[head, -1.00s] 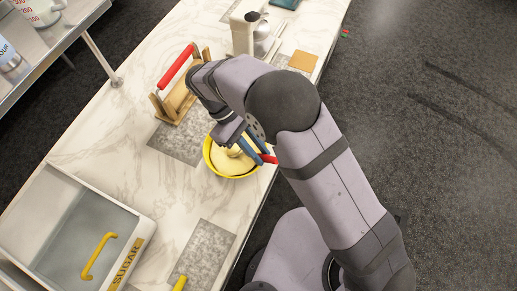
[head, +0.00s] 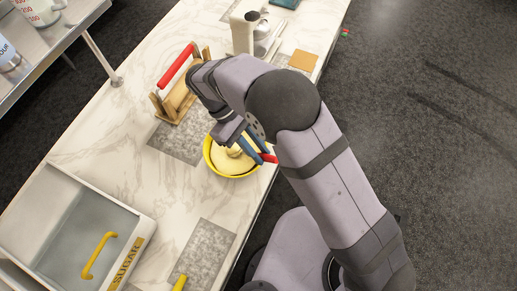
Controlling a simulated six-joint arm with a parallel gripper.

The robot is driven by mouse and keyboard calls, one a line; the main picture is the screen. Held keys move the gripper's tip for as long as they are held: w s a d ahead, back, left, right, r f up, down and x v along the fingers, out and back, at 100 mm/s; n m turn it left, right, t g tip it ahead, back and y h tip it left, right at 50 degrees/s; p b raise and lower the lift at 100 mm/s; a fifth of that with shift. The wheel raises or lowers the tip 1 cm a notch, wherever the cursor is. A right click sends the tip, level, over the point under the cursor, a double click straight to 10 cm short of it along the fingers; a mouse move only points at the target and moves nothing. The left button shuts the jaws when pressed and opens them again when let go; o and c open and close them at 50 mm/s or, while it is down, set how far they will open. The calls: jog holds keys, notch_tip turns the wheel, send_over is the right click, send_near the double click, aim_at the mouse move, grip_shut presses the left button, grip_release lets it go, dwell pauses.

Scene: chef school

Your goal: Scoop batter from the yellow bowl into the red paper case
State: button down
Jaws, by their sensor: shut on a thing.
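The yellow bowl (head: 207,160) stands on the marble counter near its right edge, with pale batter (head: 229,165) in it. My gripper (head: 264,153) is over the bowl's right side, its blue fingers pointing down to the right. It is shut on a tool with a red handle (head: 269,158), whose end sticks out past the bowl's rim. The tool's other end seems to reach into the batter, but my arm and fingers hide most of it. I cannot make out a red paper case in this view.
A wooden stand (head: 158,106) with a red roller stands beyond the bowl. A box labelled SUGAR (head: 126,262) is at lower left. Grey mats (head: 205,252) lie on the counter.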

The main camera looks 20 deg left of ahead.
jog(key=shift+r+p, duration=2.55)
jog(key=shift+r, duration=0.45)
jog(key=shift+r+y+p, duration=0.45)
jog(key=shift+r+y, duration=0.25)
jog(key=shift+r, duration=0.4)
jog(key=shift+r+y, duration=1.4)
jog(key=shift+r, duration=0.45)
jog(key=w+d+f+m+b, duration=0.3)
jog(key=w+d+f+b, duration=0.2)
jog(key=w+f, duration=0.15)
jog(key=shift+w+a+f+m+y, duration=0.25)
jog(key=shift+w+a+m+y, duration=0.15)
jog(key=shift+a+m, duration=0.5)
jog(key=shift+w+a+f+m+y, duration=0.3)
jog(key=shift+a+m, duration=0.35)
jog(key=shift+m, duration=0.45)
jog(key=shift+w+a+f+m+y, duration=0.25)
jog(key=shift+w+a+m, duration=0.2)
jog(key=shift+a+m, duration=0.45)
